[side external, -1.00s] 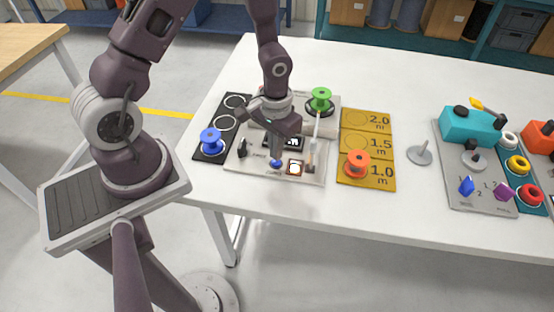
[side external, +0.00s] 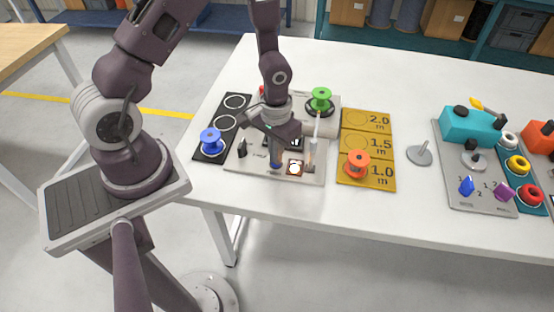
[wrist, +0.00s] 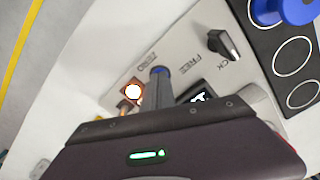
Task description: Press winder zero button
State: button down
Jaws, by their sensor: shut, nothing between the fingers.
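The winder panel (side external: 235,166) is a light grey plate near the table's front edge. My gripper (side external: 275,165) is shut and points down over its front part, with nothing held. In the wrist view my fingertips (wrist: 158,72) end in blue, right beside the printed ZERO label (wrist: 143,62). The zero button itself is not clearly distinguishable; the fingertips cover the spot behind the label. I cannot tell whether they touch it. A lit white round button in an orange-brown square (side external: 294,168) is just right of the fingertips; it also shows in the wrist view (wrist: 133,92).
A black lever knob (side external: 242,148) stands left of my gripper. A blue reel (side external: 210,141) sits on the black strip, a green reel (side external: 320,99) on the winder, and an orange reel (side external: 356,165) on the yellow length board (side external: 380,185). Bare table lies in front.

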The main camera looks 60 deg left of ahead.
notch_tip(320, 180, up, 7)
dwell(0.3)
notch_tip(320, 180, up, 11)
jog(key=s+t+y, duration=0.1)
jog(key=t, duration=0.1)
jog(key=s+d+r+m+t+h, duration=0.1)
jog(key=s+d+r+m+t, duration=0.1)
jog(key=s+r, duration=1)
jog(key=shift+s+d+r+m+t, duration=0.4)
jog(key=shift+s+d+t, duration=0.15)
jog(key=shift+d+t, duration=0.2)
